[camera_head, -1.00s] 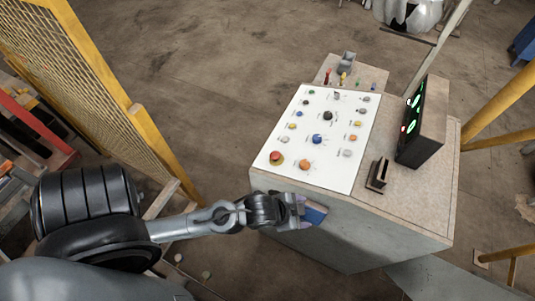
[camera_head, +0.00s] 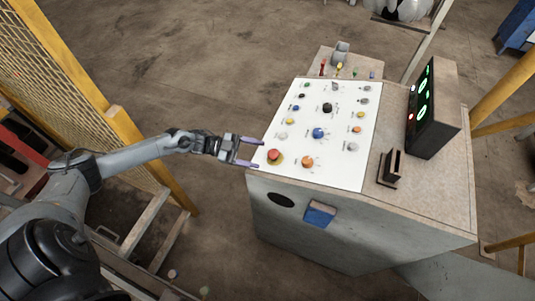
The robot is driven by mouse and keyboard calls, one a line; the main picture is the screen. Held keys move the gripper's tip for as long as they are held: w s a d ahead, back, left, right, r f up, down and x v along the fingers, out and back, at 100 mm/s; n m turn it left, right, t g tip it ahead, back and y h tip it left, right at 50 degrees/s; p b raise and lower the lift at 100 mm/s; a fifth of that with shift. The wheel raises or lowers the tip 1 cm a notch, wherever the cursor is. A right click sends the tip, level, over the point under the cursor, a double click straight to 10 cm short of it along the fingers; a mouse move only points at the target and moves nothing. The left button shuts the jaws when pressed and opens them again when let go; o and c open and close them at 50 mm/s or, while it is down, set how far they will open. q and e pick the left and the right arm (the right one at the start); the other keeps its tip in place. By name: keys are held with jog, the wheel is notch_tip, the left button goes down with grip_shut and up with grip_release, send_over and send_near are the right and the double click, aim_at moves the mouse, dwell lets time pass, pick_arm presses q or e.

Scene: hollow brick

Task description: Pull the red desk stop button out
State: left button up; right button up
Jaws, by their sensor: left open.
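The red stop button (camera_head: 274,155) sits on a yellowish round base at the near left corner of the white control panel (camera_head: 345,170). The panel lies on top of a grey desk console (camera_head: 435,190). My left gripper (camera_head: 250,152) reaches in from the left, at the panel's left edge. Its two purple-grey fingers are open and apart, pointing right toward the red button. The gap between them is empty, and the fingertips are just short of the button. Whether the button is pressed in or out cannot be told. My right gripper is not in view.
An orange button (camera_head: 307,161) and a blue button (camera_head: 318,133) are close to the red one. A black display box (camera_head: 432,108) stands on the console's right. Open floor lies behind the console.

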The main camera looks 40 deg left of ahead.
aim_at(271, 152)
pick_arm(q)
jog(key=a+f+n, duration=0.2)
jog(key=a+n, duration=0.3)
jog(key=shift+t+y, duration=0.4)
jog(key=x, duration=1)
jog(key=shift+w+d+b, duration=0.2)
jog(key=shift+b, duration=0.2)
